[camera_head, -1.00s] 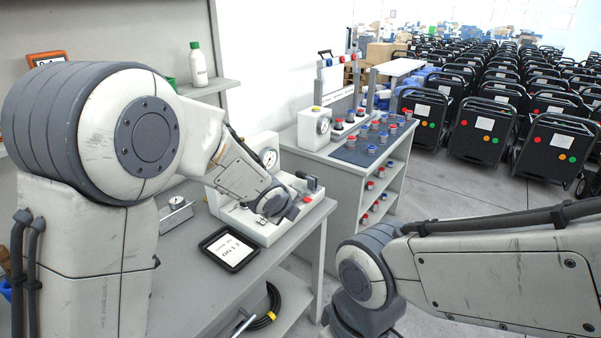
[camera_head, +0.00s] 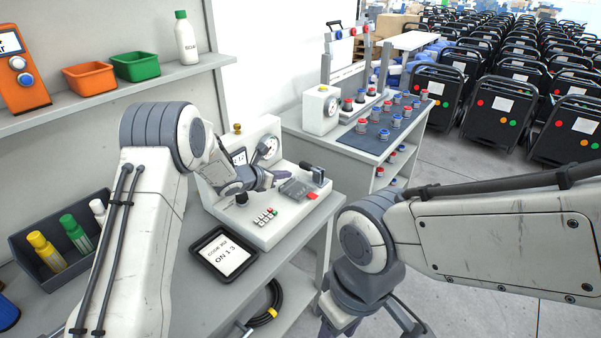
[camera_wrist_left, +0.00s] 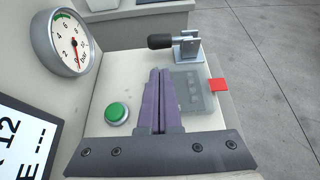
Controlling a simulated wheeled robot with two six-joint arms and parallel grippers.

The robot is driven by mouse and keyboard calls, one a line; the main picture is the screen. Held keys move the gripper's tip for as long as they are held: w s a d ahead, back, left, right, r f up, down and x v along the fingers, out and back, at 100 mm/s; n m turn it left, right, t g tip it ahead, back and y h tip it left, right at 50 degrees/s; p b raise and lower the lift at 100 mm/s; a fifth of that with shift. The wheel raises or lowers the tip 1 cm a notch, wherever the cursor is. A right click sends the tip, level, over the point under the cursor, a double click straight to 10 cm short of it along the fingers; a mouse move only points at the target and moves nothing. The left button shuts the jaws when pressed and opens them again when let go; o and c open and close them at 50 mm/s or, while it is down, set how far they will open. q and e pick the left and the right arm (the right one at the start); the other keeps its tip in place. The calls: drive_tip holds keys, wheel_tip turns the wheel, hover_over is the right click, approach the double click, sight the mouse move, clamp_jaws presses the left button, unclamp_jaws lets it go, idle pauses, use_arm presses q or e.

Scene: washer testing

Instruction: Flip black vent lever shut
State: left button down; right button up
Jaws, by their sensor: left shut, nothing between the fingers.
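The black-handled lever (camera_head: 307,167) is at the far right end of the white test unit (camera_head: 262,236). In the left wrist view the black handle (camera_wrist_left: 161,41) lies roughly level, pointing left from a metal bracket (camera_wrist_left: 188,48). My left gripper (camera_head: 284,175) is over the unit; in its wrist view its purple fingers (camera_wrist_left: 159,72) are together and empty. The fingertips appear just short of the lever, with a visible gap below the handle. A grey block (camera_wrist_left: 192,92) with a red tab (camera_wrist_left: 217,85) sits right of the fingers.
A pressure gauge (camera_wrist_left: 68,43) stands at the unit's back, with a green button (camera_wrist_left: 117,113) near my left fingers. A bench with red and blue fittings (camera_head: 383,134) is behind. Shelf bins are at left.

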sight(302, 173)
use_arm(q)
drive_tip(key=shift+w+d+f, duration=0.15)
drive_tip(key=shift+w+d, duration=0.05)
drive_tip(key=shift+d, duration=0.2)
drive_tip(key=p+x, duration=0.3)
drive_tip(key=x, duration=0.6)
drive_tip(key=shift+w+f, duration=0.15)
